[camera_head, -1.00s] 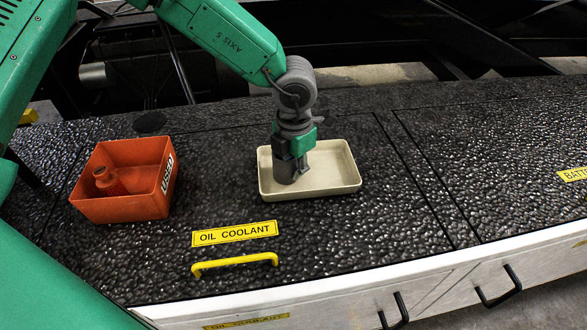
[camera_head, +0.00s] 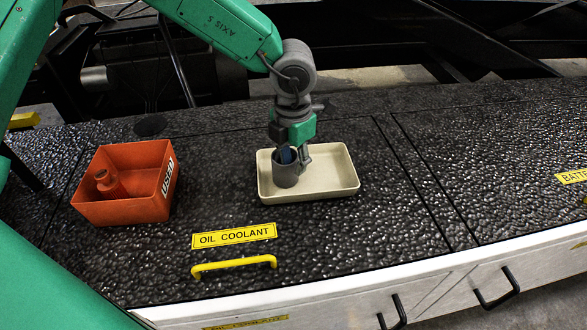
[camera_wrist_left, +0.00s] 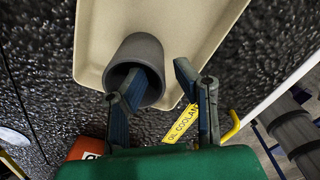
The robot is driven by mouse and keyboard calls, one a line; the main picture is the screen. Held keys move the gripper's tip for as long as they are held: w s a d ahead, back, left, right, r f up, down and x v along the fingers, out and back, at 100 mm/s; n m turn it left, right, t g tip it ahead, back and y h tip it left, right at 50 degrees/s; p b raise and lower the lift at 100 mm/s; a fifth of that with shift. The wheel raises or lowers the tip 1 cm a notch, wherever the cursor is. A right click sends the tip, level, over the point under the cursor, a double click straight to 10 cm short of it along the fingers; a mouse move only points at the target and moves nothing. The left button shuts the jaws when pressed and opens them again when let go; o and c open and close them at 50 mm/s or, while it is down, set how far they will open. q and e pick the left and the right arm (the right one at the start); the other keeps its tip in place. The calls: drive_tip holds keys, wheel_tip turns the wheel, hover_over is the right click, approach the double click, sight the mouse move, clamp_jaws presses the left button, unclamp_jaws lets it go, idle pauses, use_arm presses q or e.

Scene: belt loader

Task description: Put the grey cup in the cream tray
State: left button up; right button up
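The grey cup (camera_head: 285,175) stands upright in the left part of the cream tray (camera_head: 335,190). In the left wrist view the cup (camera_wrist_left: 140,50) shows its open mouth towards me, over the tray floor (camera_wrist_left: 200,25). My left gripper (camera_head: 295,157) is just above the cup, fingers pointing down. In the left wrist view its fingers (camera_wrist_left: 160,75) are spread, one over or in the cup's mouth and the other outside the rim, with a gap to the cup wall. My right gripper is not in view.
An orange bin (camera_head: 125,208) marked USED, with an orange bottle (camera_head: 110,184) in it, stands left of the tray. A yellow OIL COOLANT label (camera_head: 234,235) and a yellow handle (camera_head: 234,264) lie in front. The dark textured top right of the tray is clear.

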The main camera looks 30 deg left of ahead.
sight(292, 183)
use_arm(q)
wheel_tip(292, 183, up, 8)
drive_tip(key=p, duration=0.1)
drive_tip(key=shift+a+r, duration=0.2)
drive_tip(key=shift+a, duration=0.05)
drive_tip(key=shift+d, duration=0.1)
